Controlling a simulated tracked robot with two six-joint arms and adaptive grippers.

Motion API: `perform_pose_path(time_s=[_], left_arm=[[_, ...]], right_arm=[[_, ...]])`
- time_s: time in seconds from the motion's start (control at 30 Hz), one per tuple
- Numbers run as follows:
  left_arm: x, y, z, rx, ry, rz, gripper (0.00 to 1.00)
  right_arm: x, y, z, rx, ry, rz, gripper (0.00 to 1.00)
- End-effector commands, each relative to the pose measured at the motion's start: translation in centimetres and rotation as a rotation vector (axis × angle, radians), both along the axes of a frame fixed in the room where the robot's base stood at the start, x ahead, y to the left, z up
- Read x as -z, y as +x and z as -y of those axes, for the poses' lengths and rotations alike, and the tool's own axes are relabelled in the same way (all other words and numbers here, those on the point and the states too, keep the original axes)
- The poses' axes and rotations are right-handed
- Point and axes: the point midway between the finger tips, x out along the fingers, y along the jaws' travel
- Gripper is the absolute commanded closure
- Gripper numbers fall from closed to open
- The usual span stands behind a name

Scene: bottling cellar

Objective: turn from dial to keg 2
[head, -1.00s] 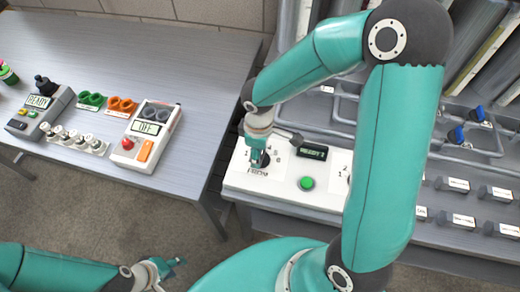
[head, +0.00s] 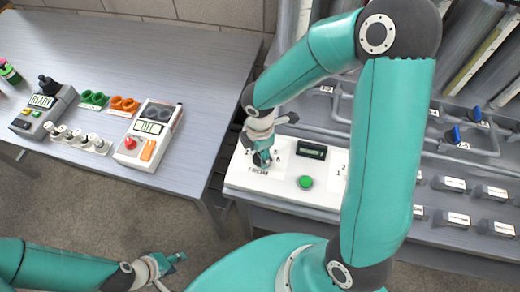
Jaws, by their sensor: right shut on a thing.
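A white panel (head: 236,184) carries a dark dial (head: 259,160) with numbers around it, a small dark display (head: 312,151) and a green button (head: 306,182). My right gripper (head: 262,157) points down at the dial and is shut on its knob. The gripper hides much of the dial, so I cannot read its setting. The display's text is too small to read. A second number label shows further right on the panel, mostly behind my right arm. My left gripper (head: 172,270) hangs low over the floor, away from the panel, and looks open and empty.
A grey table (head: 150,60) at the left bears a grey tester (head: 43,108), green rings (head: 94,99), orange rings (head: 124,104), a rack of small vials (head: 80,140) and a white meter (head: 149,134). Pipes with blue valves (head: 476,114) lie at the right.

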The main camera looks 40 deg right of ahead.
Motion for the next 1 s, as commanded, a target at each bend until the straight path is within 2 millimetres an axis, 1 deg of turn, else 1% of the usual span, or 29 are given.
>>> perform_pose_path(time_s=[0.03, 0.57, 0.6, 0.73, 1.0], left_arm=[[-0.14, 0.00, 0.00, 0.000, 0.000, 0.000, 0.60], [-0.19, 0.00, 0.00, 0.000, 0.000, 0.000, 0.60], [-0.19, 0.00, 0.00, 0.000, 0.000, 0.000, 0.60], [-0.19, 0.00, 0.00, 0.000, 0.000, 0.000, 0.60], [-0.17, 0.01, 0.00, 0.000, 0.000, 0.000, 0.60]], right_arm=[[-0.27, 0.31, 0.16, -0.011, -0.002, 0.010, 0.79], [-0.27, 0.39, 0.20, -0.040, -0.002, 0.012, 0.79], [-0.27, 0.40, 0.20, -0.040, -0.002, 0.013, 0.41], [-0.23, 0.31, 0.16, -0.040, -0.002, 0.010, 0.19], [-0.11, 0.14, 0.08, -0.040, -0.001, 0.005, 0.19]])
